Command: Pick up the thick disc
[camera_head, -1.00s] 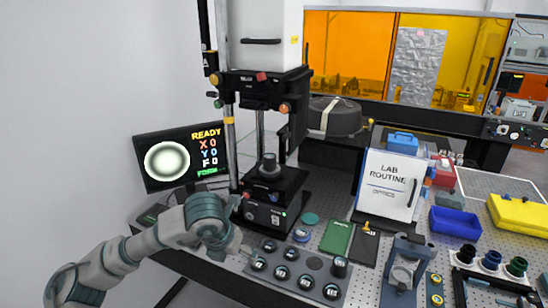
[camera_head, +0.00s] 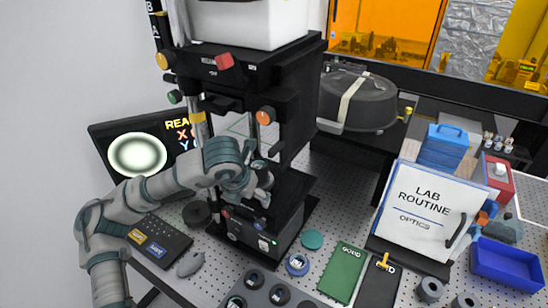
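My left arm reaches in from the left, and its gripper (camera_head: 262,170) is at the stage of the black interferometer (camera_head: 285,205). A grey round piece (camera_head: 265,181) on the stage is right at the fingers and partly hidden by them; I cannot tell whether this is the thick disc or whether the fingers grip it. Several dark round discs (camera_head: 254,279) sit in a tray at the bottom edge, partly cut off. My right gripper is not in view.
The interferometer's column and upper housing (camera_head: 250,75) stand close above the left gripper. A monitor (camera_head: 138,153) is behind the arm. A green GOOD mat (camera_head: 343,272), a blue-rimmed ring (camera_head: 297,264) and a LAB ROUTINE board (camera_head: 424,208) are to the right.

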